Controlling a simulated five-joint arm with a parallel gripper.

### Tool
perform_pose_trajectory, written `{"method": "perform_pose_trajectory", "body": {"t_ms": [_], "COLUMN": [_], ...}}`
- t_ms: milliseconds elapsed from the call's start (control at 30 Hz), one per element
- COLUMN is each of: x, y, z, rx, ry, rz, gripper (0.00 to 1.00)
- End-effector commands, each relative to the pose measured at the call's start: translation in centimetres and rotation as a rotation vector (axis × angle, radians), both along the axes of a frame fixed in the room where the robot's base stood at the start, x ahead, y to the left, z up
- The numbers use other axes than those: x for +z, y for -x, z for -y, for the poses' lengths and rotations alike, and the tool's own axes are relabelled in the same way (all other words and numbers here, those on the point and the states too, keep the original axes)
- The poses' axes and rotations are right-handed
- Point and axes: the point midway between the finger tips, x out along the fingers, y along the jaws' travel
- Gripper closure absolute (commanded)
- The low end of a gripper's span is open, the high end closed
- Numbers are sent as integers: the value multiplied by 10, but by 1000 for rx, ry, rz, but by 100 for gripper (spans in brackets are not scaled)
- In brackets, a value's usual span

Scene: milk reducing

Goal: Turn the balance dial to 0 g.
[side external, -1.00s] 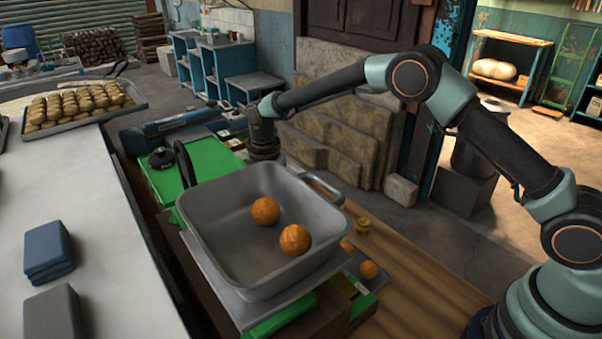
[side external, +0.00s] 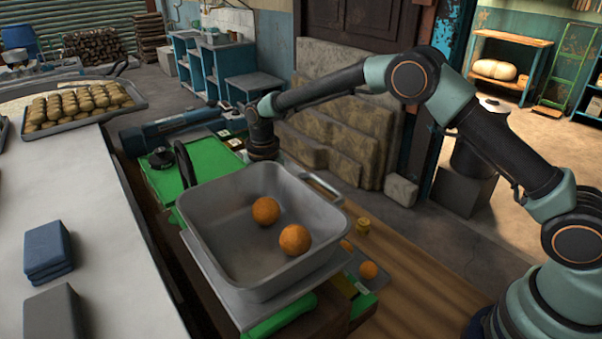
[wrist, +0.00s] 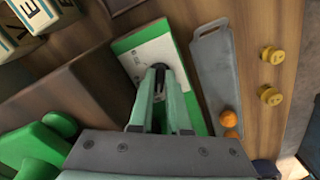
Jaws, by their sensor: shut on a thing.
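The green balance (side external: 170,179) stands on the wooden bench with a grey square pan (side external: 215,235) on it. Two orange balls (side external: 265,210) lie in the pan. My gripper (side external: 263,155) points down behind the pan's far side, where the pan's rim partly hides what it touches. In the wrist view, my gripper (wrist: 159,80) is shut on a small dark dial (wrist: 163,67) on the balance's white-and-green panel (wrist: 140,57). The fingers cover most of the dial, and its reading cannot be made out.
A grey tray (wrist: 208,75) with orange pieces (wrist: 229,118) lies beside the panel, and yellow weights (wrist: 270,95) stand farther right. A black knob (side external: 161,157) and a curved black handle (side external: 185,163) rise near the pan. A white counter (side external: 90,190) runs along the left.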

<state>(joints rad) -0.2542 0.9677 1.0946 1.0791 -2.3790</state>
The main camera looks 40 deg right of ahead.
Motion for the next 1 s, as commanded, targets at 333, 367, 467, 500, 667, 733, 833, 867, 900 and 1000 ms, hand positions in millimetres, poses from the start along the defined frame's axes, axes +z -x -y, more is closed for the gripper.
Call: {"method": "perform_pose_trajectory", "body": {"t_ms": [333, 367, 467, 500, 667, 733, 833, 867, 900, 1000], "x": [1, 1, 1, 1, 9, 18, 37, 43, 52, 73], "y": [0, 0, 0, 0, -1, -1, -1, -1, -1, -1], "z": [-1, -1, -1, -1, 0, -1, -1, -1, -1, -1], "rx": [3, 3, 2, 1, 0, 0, 1, 1, 1, 1], "ry": [0, 0, 0, 0, -1, -1, -1, -2, -2, -1], "rz": [0, 0, 0, 0, 3, 3, 4, 5, 5, 5], "gripper": [55, 55, 55, 55, 55, 55, 55, 55, 55, 55]}}
